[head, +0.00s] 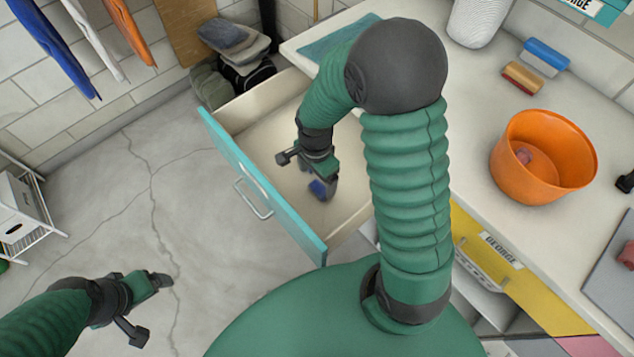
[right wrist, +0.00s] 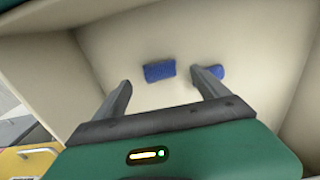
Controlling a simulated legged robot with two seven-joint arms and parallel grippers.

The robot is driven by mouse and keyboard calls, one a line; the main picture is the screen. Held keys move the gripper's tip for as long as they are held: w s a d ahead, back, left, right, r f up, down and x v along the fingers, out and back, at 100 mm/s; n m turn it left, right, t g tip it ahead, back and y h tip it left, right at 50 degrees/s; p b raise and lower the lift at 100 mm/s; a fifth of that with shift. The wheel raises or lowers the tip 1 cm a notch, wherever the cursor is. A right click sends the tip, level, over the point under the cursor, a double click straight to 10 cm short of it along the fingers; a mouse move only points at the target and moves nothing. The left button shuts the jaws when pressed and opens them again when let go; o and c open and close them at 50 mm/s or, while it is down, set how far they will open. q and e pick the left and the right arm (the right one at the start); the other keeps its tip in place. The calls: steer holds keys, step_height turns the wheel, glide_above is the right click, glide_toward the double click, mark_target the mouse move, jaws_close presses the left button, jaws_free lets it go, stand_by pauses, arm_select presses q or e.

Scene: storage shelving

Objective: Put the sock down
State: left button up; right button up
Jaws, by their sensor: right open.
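Two blue pieces lie on the floor of the open drawer (right wrist: 180,105) in the right wrist view: a small blue rectangle (right wrist: 159,72) between the fingertips and a rounded blue piece (right wrist: 216,72) beside the right-hand fingertip. I cannot tell whether both belong to the sock. In the head view a bit of blue (head: 318,188) shows by my right gripper (head: 308,174). That gripper is open inside the drawer, its fingers (right wrist: 162,82) apart with nothing clasped. My left gripper (head: 152,306) is open and empty above the concrete floor.
The drawer has a teal front (head: 262,185) with a metal handle. The white counter (head: 480,110) at right carries an orange bowl (head: 545,190), sponges (head: 543,57) and a white ribbed container (head: 478,20). Folded cloths (head: 235,40) are stacked behind the drawer.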

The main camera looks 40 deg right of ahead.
mark_target(316, 190)
steer(key=r, duration=0.5)
steer(key=shift+a+r+p, duration=0.2)
steer(key=shift+r+p, duration=0.2)
stand_by(0.8)
